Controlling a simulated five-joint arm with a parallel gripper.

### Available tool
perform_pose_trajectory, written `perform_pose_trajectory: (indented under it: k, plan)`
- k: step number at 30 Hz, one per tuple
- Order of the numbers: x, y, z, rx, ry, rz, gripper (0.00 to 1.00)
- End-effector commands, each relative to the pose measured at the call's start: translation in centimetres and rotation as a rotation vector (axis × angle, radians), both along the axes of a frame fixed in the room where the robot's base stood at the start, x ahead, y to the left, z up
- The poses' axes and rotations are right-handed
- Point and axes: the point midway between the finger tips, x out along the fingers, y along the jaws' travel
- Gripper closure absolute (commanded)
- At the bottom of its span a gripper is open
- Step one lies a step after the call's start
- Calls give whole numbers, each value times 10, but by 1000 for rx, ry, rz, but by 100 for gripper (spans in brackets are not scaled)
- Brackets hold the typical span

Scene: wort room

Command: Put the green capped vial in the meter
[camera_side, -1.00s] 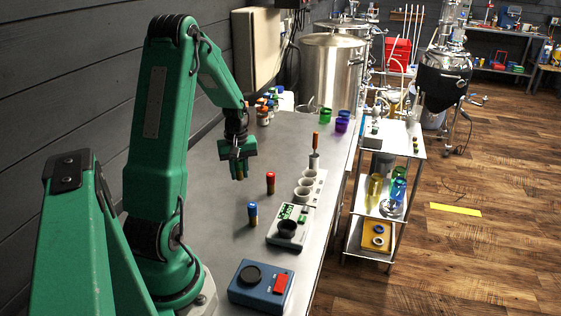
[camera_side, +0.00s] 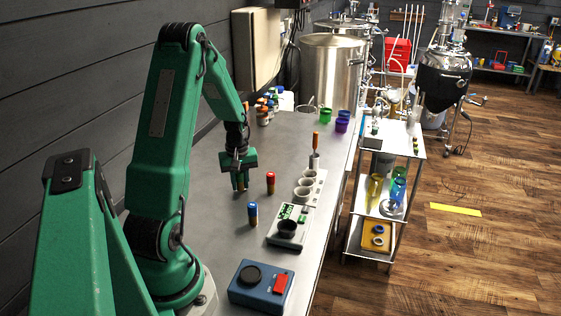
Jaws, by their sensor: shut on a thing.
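My gripper (camera_side: 240,183) points down over the left part of the bench. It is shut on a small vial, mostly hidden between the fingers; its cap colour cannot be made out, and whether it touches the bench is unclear. A red-capped vial (camera_side: 270,183) stands just right of my gripper. A blue-capped vial (camera_side: 252,214) stands nearer the camera. A pale meter (camera_side: 282,240) with green keys and a dark round well lies to the right of the blue-capped vial; the well looks empty.
A blue box (camera_side: 250,298) with a black disc and red switch sits at the near edge. A white rack (camera_side: 314,186) with several round holders stands behind the meter. Green (camera_side: 325,115) and purple (camera_side: 341,125) cups are farther back. Bare bench (camera_side: 215,190) lies left of my gripper.

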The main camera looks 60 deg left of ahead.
Motion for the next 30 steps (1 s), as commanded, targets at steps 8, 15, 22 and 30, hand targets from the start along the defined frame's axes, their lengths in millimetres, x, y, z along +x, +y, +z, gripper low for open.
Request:
perform_pose_trajectory:
  k: [8,15,22,30]
  plan:
    - [0,0,-2,0,0,0,54]
    - [0,0,-2,0,0,0,54]
    - [1,1,7,3,-2,0,54]
    - [1,1,39,4,-3,0,54]
